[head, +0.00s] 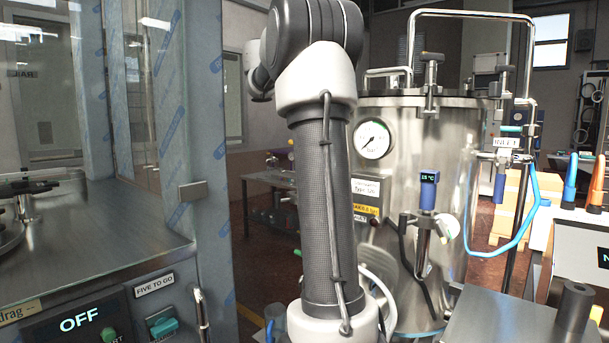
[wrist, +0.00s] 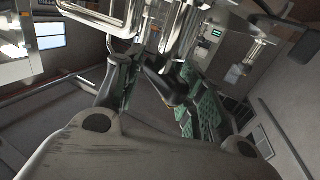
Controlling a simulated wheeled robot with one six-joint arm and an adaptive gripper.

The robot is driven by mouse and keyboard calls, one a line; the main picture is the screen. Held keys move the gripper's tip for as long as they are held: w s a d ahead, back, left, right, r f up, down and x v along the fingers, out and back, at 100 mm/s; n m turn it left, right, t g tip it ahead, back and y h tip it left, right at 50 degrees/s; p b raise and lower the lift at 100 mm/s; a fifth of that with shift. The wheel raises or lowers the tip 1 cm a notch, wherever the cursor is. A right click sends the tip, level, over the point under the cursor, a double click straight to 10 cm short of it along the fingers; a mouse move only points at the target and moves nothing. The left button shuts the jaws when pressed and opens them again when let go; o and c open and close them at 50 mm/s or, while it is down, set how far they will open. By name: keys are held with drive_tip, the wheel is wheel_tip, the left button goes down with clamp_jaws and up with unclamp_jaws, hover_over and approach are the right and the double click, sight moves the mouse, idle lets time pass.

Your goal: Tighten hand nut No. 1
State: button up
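The steel vessel (head: 410,180) stands right of my arm in the head view. Hand nuts with crossbar handles stand upright on its lid: one at the front (head: 432,68) and one at the right (head: 502,80). No number is readable on them, so I cannot tell which is No. 1. My gripper is outside the head view. In the wrist view my gripper (wrist: 160,75) has its two green-padded fingers apart. A dark bar (wrist: 165,82) with a brownish end shows between them, with a gap to the right finger. Whether anything touches it is unclear.
A tall chrome pipe (head: 470,14) arches over the vessel lid. A blue hose (head: 500,250) hangs at the vessel's right. A machine cabinet (head: 90,250) with an OFF display fills the left, and a metal bench (head: 500,320) stands at the lower right.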

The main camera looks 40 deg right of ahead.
drive_tip(key=n+t, duration=0.2)
drive_tip(key=t, duration=0.1)
drive_tip(key=n+t, duration=0.2)
drive_tip(key=t, duration=0.1)
drive_tip(key=shift+s+t+h, duration=0.2)
drive_tip(key=shift+t+h, duration=0.1)
drive_tip(key=shift+t, duration=0.1)
drive_tip(key=n+t, duration=0.1)
drive_tip(key=t, duration=0.1)
drive_tip(key=n+t+y, duration=0.1)
drive_tip(key=n+t, duration=0.1)
drive_tip(key=t, duration=0.1)
drive_tip(key=shift+w+d+n, duration=0.1)
drive_tip(key=shift+n, duration=0.2)
drive_tip(key=shift+a+n+t+y, duration=0.25)
drive_tip(key=shift+n+t+y, duration=0.05)
drive_tip(key=shift+t, duration=0.1)
drive_tip(key=v, duration=0.8)
drive_tip(key=s+a+f+n+y, duration=0.2)
drive_tip(key=a+f, duration=0.3)
drive_tip(key=f, duration=0.4)
drive_tip(key=s+a+f+n+g+y, duration=0.1)
drive_tip(key=a+f+y, duration=0.3)
drive_tip(key=f, duration=0.5)
drive_tip(key=s+a+f+n+y, duration=0.3)
drive_tip(key=a+f, duration=0.3)
drive_tip(key=f, duration=0.3)
drive_tip(key=shift+s+a+f+n+g+y, duration=0.3)
drive_tip(key=shift+s+a+n+g+y, duration=0.1)
drive_tip(key=shift+n+y, duration=0.2)
